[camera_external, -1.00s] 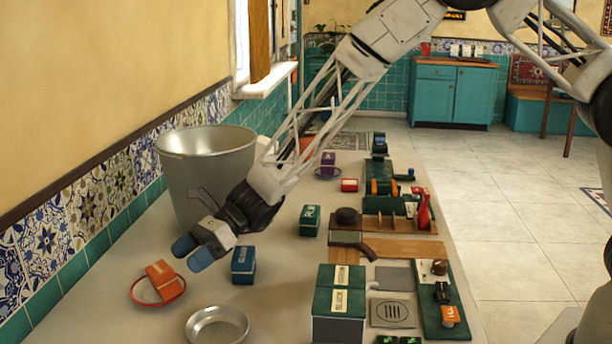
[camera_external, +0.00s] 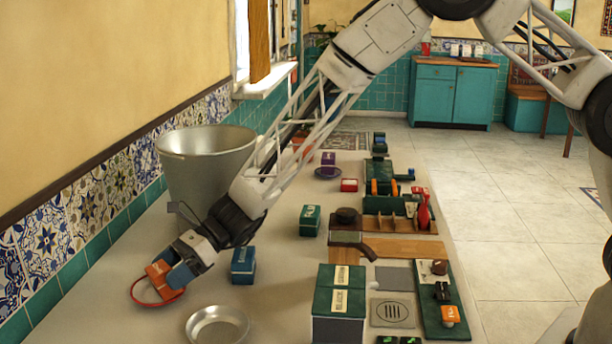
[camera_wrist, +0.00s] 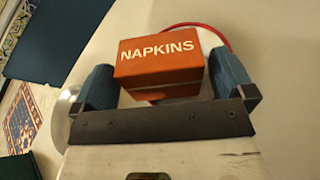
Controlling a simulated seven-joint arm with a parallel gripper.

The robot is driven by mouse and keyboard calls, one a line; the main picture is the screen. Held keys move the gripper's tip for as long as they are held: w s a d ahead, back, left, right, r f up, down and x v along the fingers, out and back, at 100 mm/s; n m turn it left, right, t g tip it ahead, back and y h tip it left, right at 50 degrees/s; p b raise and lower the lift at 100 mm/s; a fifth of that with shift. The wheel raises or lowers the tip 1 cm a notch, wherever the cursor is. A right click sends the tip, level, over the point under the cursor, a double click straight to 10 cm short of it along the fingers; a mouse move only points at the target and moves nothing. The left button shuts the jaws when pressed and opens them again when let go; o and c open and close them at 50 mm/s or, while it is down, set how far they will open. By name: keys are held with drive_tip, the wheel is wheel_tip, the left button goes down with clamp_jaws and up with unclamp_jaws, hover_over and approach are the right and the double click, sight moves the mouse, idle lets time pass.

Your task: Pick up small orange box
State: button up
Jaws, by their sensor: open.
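The small orange box (camera_external: 161,279) sits on a red-rimmed plate (camera_external: 139,300) at the left of the counter. In the wrist view the orange box (camera_wrist: 160,68) shows the word "NAPKINS" and lies between the two blue fingertips of my gripper (camera_wrist: 165,88). The fingers stand on either side of it, with a small gap visible at the right. In the external view my gripper (camera_external: 172,275) is low at the plate and hides part of the box. It is open.
A blue box (camera_external: 243,265) stands just right of my gripper. A metal dish (camera_external: 217,325) lies in front, and a large metal bucket (camera_external: 205,170) stands behind. A green box (camera_external: 310,220) and a larger green-topped box (camera_external: 339,300) are further right.

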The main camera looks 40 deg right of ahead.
sight(164, 267)
drive_tip(key=shift+x, duration=0.9)
drive_tip(key=shift+c, duration=0.5)
drive_tip(key=c, duration=0.8)
drive_tip(key=shift+r, duration=0.2)
drive_tip(key=shift+r, duration=1.5)
drive_tip(key=shift+s+d+r, duration=0.15)
drive_tip(key=shift+s+d, duration=0.1)
drive_tip(key=s+d, duration=0.7)
drive_tip(key=s+d+r, duration=0.1)
drive_tip(key=s+d, duration=0.2)
drive_tip(key=s, duration=0.1)
drive_tip(key=shift+d+r, duration=0.15)
drive_tip(key=shift+d, duration=0.15)
